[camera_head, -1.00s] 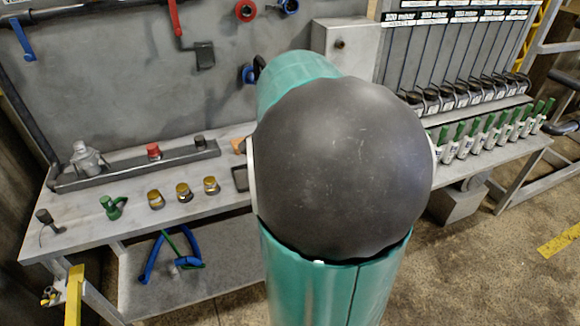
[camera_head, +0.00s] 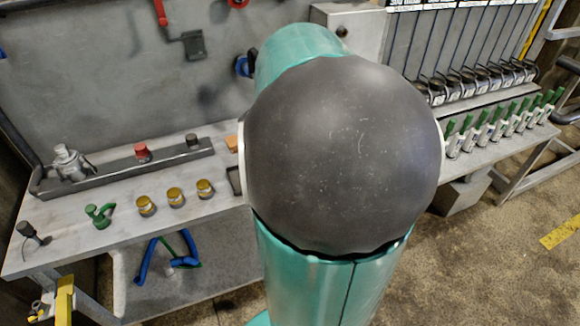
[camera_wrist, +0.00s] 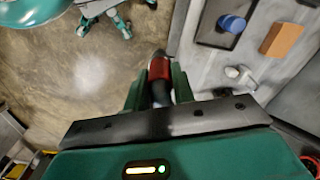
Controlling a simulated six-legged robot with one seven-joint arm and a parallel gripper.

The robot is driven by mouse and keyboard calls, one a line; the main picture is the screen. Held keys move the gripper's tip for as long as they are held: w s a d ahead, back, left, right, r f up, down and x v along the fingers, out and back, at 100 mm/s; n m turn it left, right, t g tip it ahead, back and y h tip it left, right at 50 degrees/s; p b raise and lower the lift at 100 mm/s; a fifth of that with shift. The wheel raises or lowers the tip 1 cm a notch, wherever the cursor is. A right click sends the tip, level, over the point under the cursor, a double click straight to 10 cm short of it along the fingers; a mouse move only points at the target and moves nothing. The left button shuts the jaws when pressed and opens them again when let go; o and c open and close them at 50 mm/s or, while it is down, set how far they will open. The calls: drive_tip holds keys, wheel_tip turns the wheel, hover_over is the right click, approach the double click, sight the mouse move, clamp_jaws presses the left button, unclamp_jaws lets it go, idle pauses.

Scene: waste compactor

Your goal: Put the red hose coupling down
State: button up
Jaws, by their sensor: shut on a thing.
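In the wrist view, the red hose coupling (camera_wrist: 159,70) is between the two green fingers of my gripper (camera_wrist: 157,82), which is shut on it. A dark end sticks out beyond its red band, and a dark part shows between the fingers. The coupling appears over the edge of the grey bench (camera_wrist: 205,68), with brown floor on its left; its height above them is unclear. In the head view, my arm hides the gripper and the coupling.
In the wrist view, a dark tray (camera_wrist: 212,35) with a blue round piece (camera_wrist: 232,23) and an orange block (camera_wrist: 281,39) lie on the bench. In the head view, a rail holds a red-capped piece (camera_head: 141,152); several yellow-capped pieces (camera_head: 175,197) stand in front.

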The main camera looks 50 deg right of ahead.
drive_tip(key=shift+d+f, duration=0.1)
drive_tip(key=shift+d, duration=0.25)
drive_tip(key=shift+w+d+f, duration=1.2)
drive_tip(key=shift+d+f, duration=0.75)
drive_tip(key=shift+f, duration=0.2)
drive_tip(key=shift+w+d+f, duration=1.2)
drive_tip(key=shift+d+f, duration=0.75)
drive_tip(key=shift+f, duration=0.2)
drive_tip(key=shift+w+d+f, duration=1.2)
drive_tip(key=shift+d+f, duration=0.75)
drive_tip(key=shift+f, duration=0.2)
drive_tip(key=o, duration=1)
drive_tip(key=shift+f, duration=0.1)
